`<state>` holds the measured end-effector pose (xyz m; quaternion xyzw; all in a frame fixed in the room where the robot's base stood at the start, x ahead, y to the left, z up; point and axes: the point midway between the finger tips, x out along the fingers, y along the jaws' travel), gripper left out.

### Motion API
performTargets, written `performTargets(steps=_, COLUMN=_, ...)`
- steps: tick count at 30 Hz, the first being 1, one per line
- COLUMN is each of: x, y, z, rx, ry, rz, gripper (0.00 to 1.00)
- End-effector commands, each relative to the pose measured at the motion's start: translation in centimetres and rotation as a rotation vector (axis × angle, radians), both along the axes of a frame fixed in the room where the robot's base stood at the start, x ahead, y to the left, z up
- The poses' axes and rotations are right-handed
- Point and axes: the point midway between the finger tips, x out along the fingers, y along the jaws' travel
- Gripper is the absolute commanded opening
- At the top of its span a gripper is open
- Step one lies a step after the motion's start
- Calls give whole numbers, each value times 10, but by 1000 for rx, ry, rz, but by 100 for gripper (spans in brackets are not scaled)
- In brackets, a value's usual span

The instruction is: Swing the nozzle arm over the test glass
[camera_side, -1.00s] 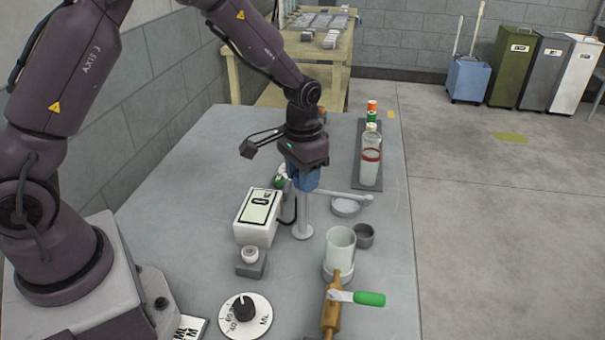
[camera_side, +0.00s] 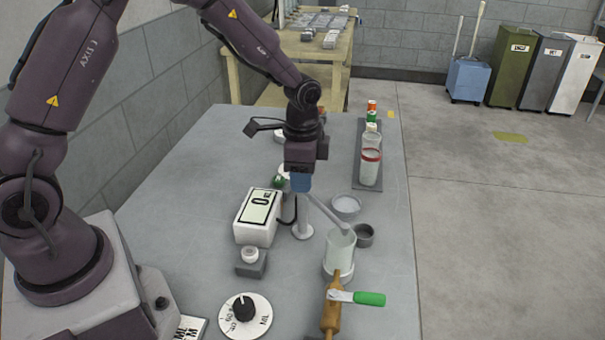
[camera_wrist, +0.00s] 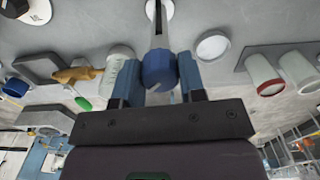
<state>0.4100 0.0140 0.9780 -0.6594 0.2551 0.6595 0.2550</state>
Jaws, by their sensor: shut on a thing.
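The pale nozzle arm (camera_side: 325,213) slants from the top of its white post (camera_side: 303,228) down and right in the side view. Its outer end is at the rim of the clear test glass (camera_side: 341,250) and appears to be over its mouth. My gripper (camera_side: 301,182) is above the post. In the wrist view my gripper (camera_wrist: 158,82) is shut on a round blue knob (camera_wrist: 158,68) between its blue fingers. The test glass (camera_wrist: 119,66) shows close to the left finger there, partly hidden. The gripper hides the arm's pivot in the side view.
A meter box (camera_side: 257,217) stands left of the post. A brass valve with a green handle (camera_side: 370,299) is in front of the glass. A shallow dish (camera_side: 346,205) and a dark cup (camera_side: 363,236) are nearby. Bottles stand on a dark strip (camera_side: 367,183) at the right edge.

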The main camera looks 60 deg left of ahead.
Motion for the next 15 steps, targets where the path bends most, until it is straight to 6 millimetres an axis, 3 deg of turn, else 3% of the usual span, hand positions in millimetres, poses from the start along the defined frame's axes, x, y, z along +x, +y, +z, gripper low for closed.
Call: performTargets(steps=15, x=0, y=0, z=1, rx=1, ry=-1, rz=-64, gripper=0)
